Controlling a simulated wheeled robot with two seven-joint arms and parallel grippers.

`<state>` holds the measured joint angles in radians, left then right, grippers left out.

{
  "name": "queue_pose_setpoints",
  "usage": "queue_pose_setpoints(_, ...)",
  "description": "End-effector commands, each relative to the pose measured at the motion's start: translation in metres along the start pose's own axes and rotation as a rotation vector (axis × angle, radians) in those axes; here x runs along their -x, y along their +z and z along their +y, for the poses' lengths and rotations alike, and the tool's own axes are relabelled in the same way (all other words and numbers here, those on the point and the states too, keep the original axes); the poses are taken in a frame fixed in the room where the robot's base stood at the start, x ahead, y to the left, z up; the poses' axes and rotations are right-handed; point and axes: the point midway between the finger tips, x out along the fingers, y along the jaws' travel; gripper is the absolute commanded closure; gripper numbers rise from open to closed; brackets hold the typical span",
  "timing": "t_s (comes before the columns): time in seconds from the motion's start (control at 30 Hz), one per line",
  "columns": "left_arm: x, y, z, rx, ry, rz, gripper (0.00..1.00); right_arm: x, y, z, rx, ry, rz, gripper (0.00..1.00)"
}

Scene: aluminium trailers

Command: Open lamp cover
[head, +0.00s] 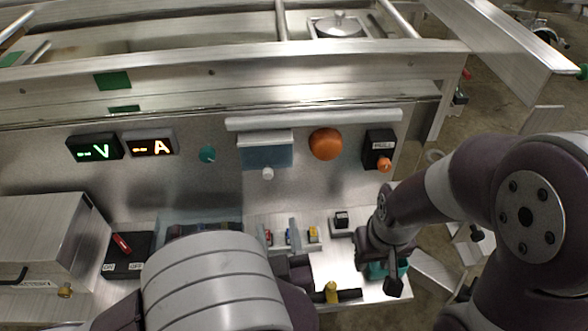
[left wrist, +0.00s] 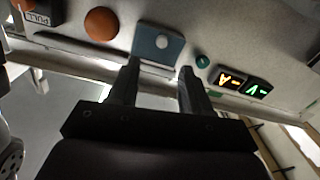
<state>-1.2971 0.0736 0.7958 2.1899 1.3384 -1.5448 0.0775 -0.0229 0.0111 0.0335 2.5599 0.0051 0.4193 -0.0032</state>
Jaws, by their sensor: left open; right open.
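A translucent blue-grey cover (head: 265,152) with a small white knob (head: 267,174) at its lower edge hangs under a pale bar on the metal panel; I take it as the lamp cover. It looks down and closed. In the left wrist view, the cover (left wrist: 157,46) appears upside down, beyond my left gripper (left wrist: 157,68). That gripper is open and empty, its fingers pointing towards the cover; contact cannot be judged. In the head view its fingers are hard to make out. My right gripper (head: 378,272) is open at the right, pointing down by the shelf edge.
An orange dome (head: 325,144) and a black switch box (head: 379,149) are right of the cover. A teal knob (head: 207,154), amber display (head: 150,143) and green display (head: 94,147) are left. A metal box (head: 45,240) and small breakers (head: 290,236) are below.

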Motion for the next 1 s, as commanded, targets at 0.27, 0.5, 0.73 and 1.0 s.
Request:
queue_pose_setpoints(0.27,-0.057,-0.004,-0.002,0.001,-0.01,0.01,0.52,0.002,0.0,0.0,0.0,0.0,0.001,0.57)
queue_pose_setpoints(0.5,-0.108,-0.004,-0.001,0.001,-0.004,0.008,0.52,0.003,0.0,0.0,0.0,0.0,0.0,0.57)
queue_pose_setpoints(0.73,-0.124,-0.004,0.0,0.0,0.0,0.008,0.52,0.003,0.0,0.0,0.0,0.0,0.0,0.57)
queue_pose_setpoints(1.0,-0.124,-0.004,0.0,0.0,0.0,0.007,0.71,0.003,0.0,0.0,0.0,0.0,0.0,0.57)
